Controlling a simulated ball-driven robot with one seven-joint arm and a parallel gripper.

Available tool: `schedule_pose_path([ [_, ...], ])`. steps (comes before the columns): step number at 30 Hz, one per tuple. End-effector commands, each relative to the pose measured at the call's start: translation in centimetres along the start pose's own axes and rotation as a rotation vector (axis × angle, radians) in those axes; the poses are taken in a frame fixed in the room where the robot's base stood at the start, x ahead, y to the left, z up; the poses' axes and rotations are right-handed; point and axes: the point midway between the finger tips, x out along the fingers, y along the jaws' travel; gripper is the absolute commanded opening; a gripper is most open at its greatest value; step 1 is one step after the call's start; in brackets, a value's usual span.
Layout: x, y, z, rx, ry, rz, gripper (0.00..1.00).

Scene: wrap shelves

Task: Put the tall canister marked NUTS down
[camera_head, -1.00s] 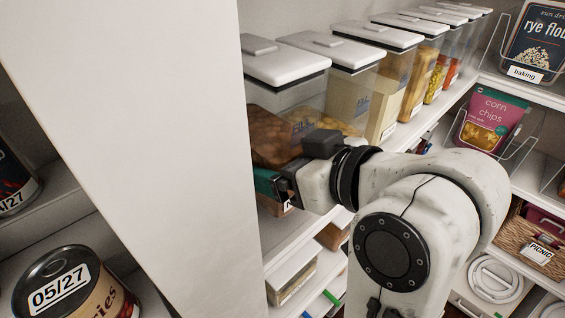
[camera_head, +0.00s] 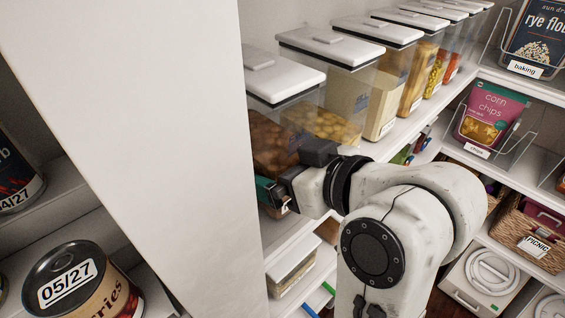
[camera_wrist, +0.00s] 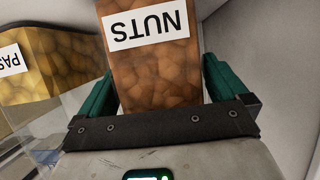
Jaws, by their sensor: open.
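The tall NUTS canister (camera_wrist: 160,70) is clear with brown nuts inside, and its label reads upside down in the wrist view. In the head view the canister (camera_head: 275,135) stands at the near left end of the upper shelf, against the white panel, with a white lid. My gripper (camera_wrist: 160,90) is open, with one green finger on each side of the canister's body. In the head view my gripper (camera_head: 268,190) is at the canister's lower part, which it partly hides. The canister's base is hidden, so its contact with the shelf cannot be seen.
A pasta canister (camera_head: 325,125) stands close beside it, and it also shows in the wrist view (camera_wrist: 45,60). Several more lidded canisters continue along the shelf. The white panel (camera_head: 150,120) is close on the left. A corn chips bag (camera_head: 485,115) sits in a right-hand bin.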

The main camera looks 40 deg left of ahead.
Motion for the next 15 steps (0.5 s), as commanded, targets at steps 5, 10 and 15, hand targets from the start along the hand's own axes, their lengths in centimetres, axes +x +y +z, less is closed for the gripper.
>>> schedule_pose_path([
  [5,-1.8,0.1,-0.1,0.000,0.003,0.004,1.00],
  [10,-5.3,0.2,0.0,-0.002,0.004,0.006,1.00],
  [15,-8.7,0.1,-0.1,-0.002,0.003,0.005,1.00],
])
